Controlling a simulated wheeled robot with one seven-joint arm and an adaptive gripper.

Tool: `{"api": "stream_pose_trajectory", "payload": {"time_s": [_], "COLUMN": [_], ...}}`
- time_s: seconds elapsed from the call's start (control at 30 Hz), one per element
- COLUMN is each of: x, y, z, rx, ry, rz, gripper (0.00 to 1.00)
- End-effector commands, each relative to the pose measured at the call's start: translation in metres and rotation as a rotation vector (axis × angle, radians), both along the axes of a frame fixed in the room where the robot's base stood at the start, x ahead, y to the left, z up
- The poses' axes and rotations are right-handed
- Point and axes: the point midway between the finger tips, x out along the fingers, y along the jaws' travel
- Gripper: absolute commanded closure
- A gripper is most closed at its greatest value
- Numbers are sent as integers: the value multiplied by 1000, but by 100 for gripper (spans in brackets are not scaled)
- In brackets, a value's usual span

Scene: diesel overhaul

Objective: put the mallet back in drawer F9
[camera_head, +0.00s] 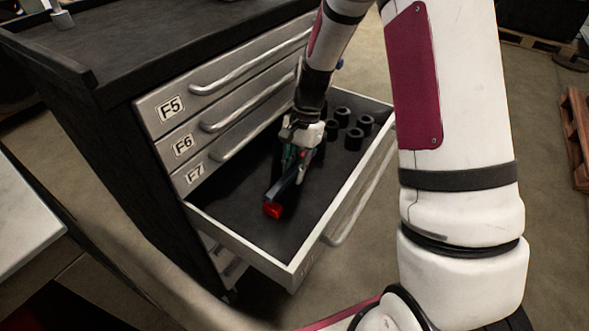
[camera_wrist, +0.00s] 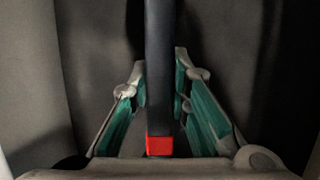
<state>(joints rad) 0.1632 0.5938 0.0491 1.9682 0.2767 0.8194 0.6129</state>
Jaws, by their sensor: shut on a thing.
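My gripper (camera_head: 290,160) reaches down into an open drawer (camera_head: 237,228) below the one labelled F7. The label on the open drawer's front is too faint to read. My gripper is shut on a long dark bar with a red end, seemingly the mallet (camera_head: 282,188). In the head view its red end points toward the near left of the drawer. In the wrist view the mallet (camera_wrist: 160,70) runs between the green finger pads (camera_wrist: 160,100), red end at the bottom. Its other end is hidden, and I cannot tell if it touches the drawer floor.
Several black sockets (camera_head: 355,138) stand at the drawer's far right end. Closed drawers F5 (camera_head: 171,107), F6 (camera_head: 183,145) and F7 (camera_head: 193,174) are above it, under a dark cabinet top (camera_head: 150,50). A light table (camera_head: 25,215) is at left. The drawer's near-left floor is bare.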

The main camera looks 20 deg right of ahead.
Motion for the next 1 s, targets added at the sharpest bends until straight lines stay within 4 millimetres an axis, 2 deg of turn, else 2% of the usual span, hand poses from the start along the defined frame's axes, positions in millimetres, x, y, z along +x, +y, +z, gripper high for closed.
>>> {"api": "stream_pose_trajectory", "payload": {"time_s": [0.37,1.0], "x": [0,0], "y": [0,0], "z": [-1,-23], "rx": [1,0], "ry": [-1,0], "rz": [0,0], "gripper": [100,100]}}
